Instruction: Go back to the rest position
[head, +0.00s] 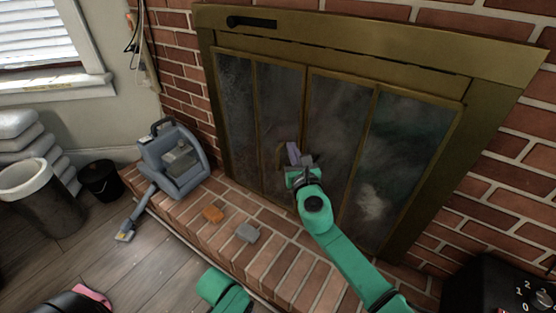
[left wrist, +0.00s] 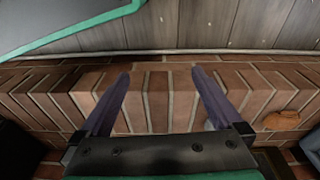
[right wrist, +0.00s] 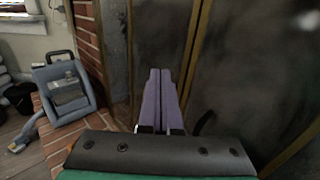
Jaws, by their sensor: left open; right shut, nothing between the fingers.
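My right gripper (head: 294,154) is raised in front of the fireplace's glass doors (head: 337,115), near their middle. Its two purple fingers are together with nothing between them, as the right wrist view (right wrist: 160,95) shows. My left gripper (left wrist: 160,95) is open and empty over the brick hearth, its fingers wide apart in the left wrist view. In the head view only a green part of my left arm shows at the bottom edge, and the left fingers are out of sight.
An orange block (head: 213,214) and a grey block (head: 247,233) lie on the brick hearth (head: 190,216). A blue-grey cleaning machine (head: 175,165) stands at the hearth's left end. A bin (head: 40,198) and a black bucket (head: 101,181) stand at the left. A black box with a dial (head: 500,285) is at the lower right.

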